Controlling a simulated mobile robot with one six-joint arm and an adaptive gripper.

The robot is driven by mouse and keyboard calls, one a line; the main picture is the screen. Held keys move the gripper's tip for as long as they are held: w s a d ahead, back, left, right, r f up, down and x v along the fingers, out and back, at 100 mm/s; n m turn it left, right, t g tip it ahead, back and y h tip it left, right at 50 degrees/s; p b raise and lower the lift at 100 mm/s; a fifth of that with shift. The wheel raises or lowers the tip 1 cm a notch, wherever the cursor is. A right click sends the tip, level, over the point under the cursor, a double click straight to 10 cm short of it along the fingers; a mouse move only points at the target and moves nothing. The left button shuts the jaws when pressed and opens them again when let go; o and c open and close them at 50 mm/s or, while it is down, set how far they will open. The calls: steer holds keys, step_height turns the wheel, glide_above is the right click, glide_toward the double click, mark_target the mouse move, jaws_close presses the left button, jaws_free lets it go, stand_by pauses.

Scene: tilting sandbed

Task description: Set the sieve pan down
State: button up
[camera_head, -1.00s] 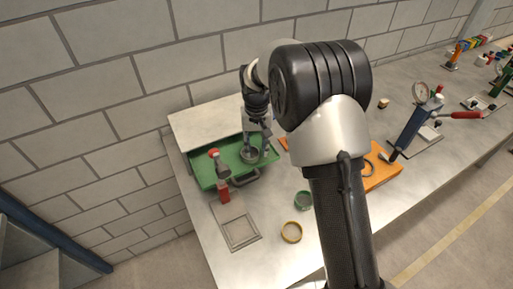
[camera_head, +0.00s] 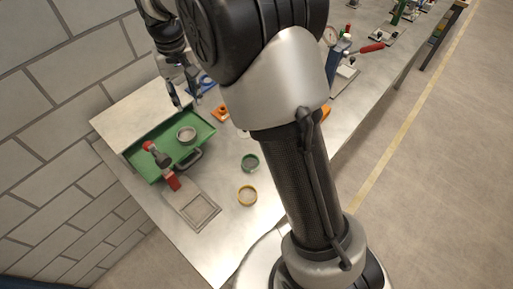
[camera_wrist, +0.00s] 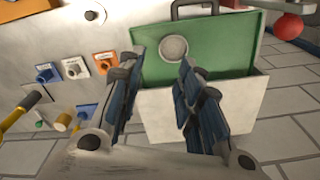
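The sieve pan (camera_head: 187,133), a small round grey pan, rests in the green tray of the sandbed (camera_head: 203,131). In the wrist view the pan (camera_wrist: 173,48) lies on the green surface (camera_wrist: 225,45), beyond my fingertips and apart from them. My gripper (camera_head: 182,88) is above the back edge of the tray, up and away from the pan. In the wrist view its two blue-and-black fingers (camera_wrist: 158,85) stand apart with nothing between them.
A red-knobbed lever (camera_head: 160,160) and a dark handle (camera_head: 188,160) are at the tray's front. Small coloured blocks (camera_wrist: 75,68) stand beside the sandbed.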

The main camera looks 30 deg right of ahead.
steer(key=s+d+r+t, duration=0.1)
steer(key=s+d+r, duration=0.2)
steer(key=s+r, duration=0.35)
steer(key=s+d+r+t, duration=0.15)
steer(key=s+r, duration=0.25)
steer(key=s, duration=0.5)
steer(key=s+d+f+t, duration=0.1)
steer(key=s, duration=0.6)
steer(key=s+d+f, duration=0.2)
steer(key=s, duration=0.6)
steer(key=shift+s+t, duration=0.2)
steer(key=shift+t, duration=0.15)
steer(key=shift+d, duration=0.1)
step_height(320, 180, down, 2)
steer(key=shift+f+b, duration=0.1)
steer(key=shift+b, duration=1.1)
